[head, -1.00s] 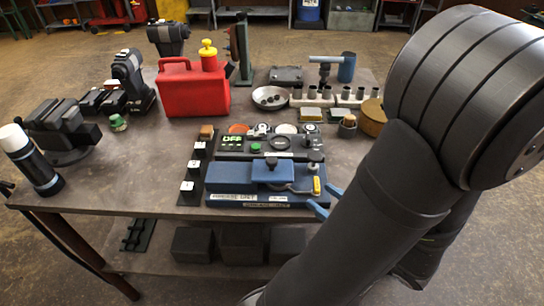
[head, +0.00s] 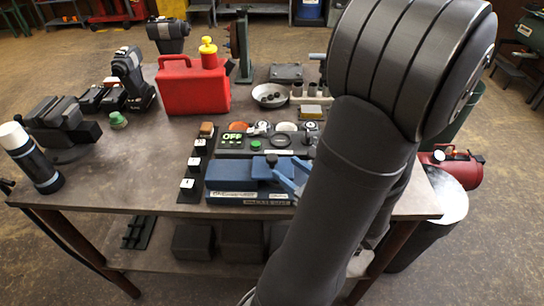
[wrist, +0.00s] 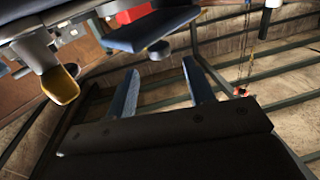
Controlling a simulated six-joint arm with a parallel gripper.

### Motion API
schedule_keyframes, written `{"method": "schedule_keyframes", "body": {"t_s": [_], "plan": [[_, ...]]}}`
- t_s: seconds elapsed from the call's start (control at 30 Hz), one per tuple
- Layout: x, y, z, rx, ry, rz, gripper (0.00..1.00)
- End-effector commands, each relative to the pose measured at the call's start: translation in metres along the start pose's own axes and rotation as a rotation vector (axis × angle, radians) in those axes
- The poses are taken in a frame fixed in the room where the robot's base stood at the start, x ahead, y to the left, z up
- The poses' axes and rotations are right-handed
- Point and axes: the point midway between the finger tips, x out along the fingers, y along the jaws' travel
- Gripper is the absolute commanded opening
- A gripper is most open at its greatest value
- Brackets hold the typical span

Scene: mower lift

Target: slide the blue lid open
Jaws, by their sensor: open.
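The blue lid (head: 264,168) is a raised block on top of a long blue unit (head: 232,184) at the table's front edge. A dark knob stands on the lid. In the wrist view, a blue block that looks like the lid (wrist: 150,30) is at the top, beyond the fingertips. My gripper (wrist: 160,66) is open, with two blue fingers apart and nothing between them. In the head view my gripper (head: 291,180) is at the lid's right side, partly covering the unit's right end. I cannot tell whether a finger touches the lid.
A panel with a green OFF display (head: 233,136) lies behind the unit. A strip of white-topped switches (head: 193,160) lies to its left. A red can (head: 192,88) stands farther back. A yellow tag (wrist: 60,85) shows at the wrist view's left. My arm hides the table's right side.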

Motion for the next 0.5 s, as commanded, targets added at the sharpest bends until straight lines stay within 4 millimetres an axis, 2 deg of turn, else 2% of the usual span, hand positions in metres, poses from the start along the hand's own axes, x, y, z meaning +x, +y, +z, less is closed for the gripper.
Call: {"method": "schedule_keyframes", "body": {"t_s": [0.5], "plan": [[0.056, -0.001, 0.0, 0.0, -0.001, -0.004, 0.48]]}}
